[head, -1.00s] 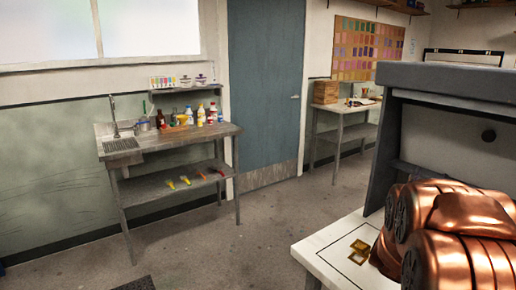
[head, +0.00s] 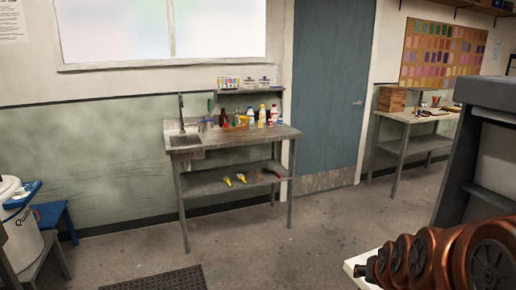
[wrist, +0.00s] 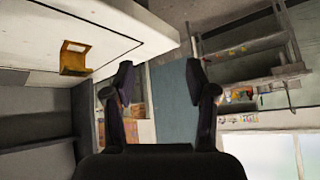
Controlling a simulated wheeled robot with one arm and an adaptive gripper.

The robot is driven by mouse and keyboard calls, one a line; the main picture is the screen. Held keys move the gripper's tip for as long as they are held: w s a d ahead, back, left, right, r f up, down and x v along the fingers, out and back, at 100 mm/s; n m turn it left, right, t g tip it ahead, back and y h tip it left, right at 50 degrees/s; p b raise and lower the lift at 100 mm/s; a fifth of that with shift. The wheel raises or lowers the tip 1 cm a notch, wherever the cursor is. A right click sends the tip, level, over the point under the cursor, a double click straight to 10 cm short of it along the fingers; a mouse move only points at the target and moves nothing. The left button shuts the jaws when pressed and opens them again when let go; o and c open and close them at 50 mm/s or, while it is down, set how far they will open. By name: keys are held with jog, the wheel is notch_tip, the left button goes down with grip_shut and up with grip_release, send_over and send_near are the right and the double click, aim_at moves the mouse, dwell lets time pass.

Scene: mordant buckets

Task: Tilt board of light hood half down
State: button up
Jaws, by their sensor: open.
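The light hood (head: 488,95) stands at the right edge of the head view, cut off by the frame. Its dark grey top and side post show, with part of a pale inner panel. I cannot tell the tilt of its board from here. My gripper (wrist: 158,85) shows in the wrist view with its two dark fingers apart and nothing between them. It is not visible in the head view, where only my copper arm shows. In the wrist view a small amber frame (wrist: 76,58) lies on a white table top (wrist: 120,22).
A sink bench (head: 240,136) with bottles stands against the far wall, beside a blue door (head: 330,90). A second bench (head: 425,118) is further right. A white bucket (head: 20,235) and a blue stool (head: 55,215) are at the left.

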jog(key=s+a+n+g, duration=0.1)
jog(key=s+a+g, duration=0.2)
jog(key=s, duration=0.6)
jog(key=s+a+n+g+y+p, duration=0.1)
jog(key=s+a+g, duration=0.2)
jog(key=s, duration=0.6)
jog(key=s+a+n+g, duration=0.1)
jog(key=s+a+g, duration=0.2)
jog(key=s, duration=0.6)
jog(key=shift+f+n+g+y, duration=0.2)
jog(key=shift+n+g+y, duration=0.1)
jog(key=shift+n, duration=0.1)
jog(key=shift+s, duration=0.1)
